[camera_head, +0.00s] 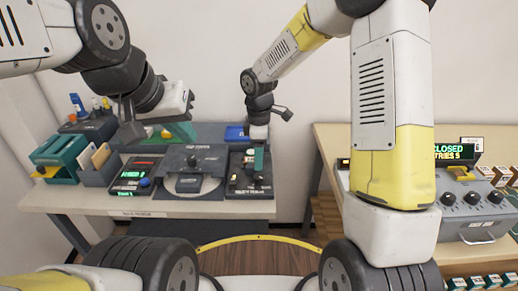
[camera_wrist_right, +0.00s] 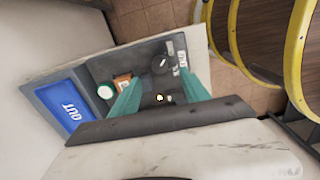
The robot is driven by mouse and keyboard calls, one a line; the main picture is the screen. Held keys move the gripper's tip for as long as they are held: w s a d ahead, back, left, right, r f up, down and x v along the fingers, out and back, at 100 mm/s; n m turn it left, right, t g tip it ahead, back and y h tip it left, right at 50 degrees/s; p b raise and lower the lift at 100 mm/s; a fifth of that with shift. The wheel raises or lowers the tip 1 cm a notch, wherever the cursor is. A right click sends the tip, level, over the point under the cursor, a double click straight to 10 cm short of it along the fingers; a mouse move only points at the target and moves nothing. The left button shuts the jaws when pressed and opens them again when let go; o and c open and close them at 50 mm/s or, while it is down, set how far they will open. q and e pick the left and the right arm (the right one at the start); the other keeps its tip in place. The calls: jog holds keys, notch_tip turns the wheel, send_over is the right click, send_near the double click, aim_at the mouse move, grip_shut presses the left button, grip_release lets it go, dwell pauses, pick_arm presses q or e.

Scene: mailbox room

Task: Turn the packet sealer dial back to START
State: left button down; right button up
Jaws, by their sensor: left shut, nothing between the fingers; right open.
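A dark panel (camera_head: 236,184) lies at the right end of the left bench. In the right wrist view, the panel (camera_wrist_right: 150,58) carries a round black dial (camera_wrist_right: 163,64) with white markings too small to read. My right gripper (camera_head: 259,160) is over this panel. In its wrist view, the right gripper (camera_wrist_right: 160,76) has its teal fingers apart and empty, with the dial between and beyond their tips. I cannot tell which way the dial points.
A grey machine with a round plate (camera_head: 186,184) sits left of the panel, beside a display unit (camera_head: 130,178). A grey console with several knobs (camera_head: 476,208) stands on the right bench. A floor gap separates the benches.

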aim_at(259, 176)
jog(key=m, duration=0.6)
jog(key=shift+w, duration=0.1)
jog(key=m, duration=0.4)
jog(key=shift+w, duration=0.1)
jog(key=shift+m, duration=0.3)
notch_tip(259, 176, down, 8)
jog(key=shift+a+r, duration=0.1)
jog(key=shift+r, duration=0.05)
grip_shut()
jog(key=shift+n, duration=0.7)
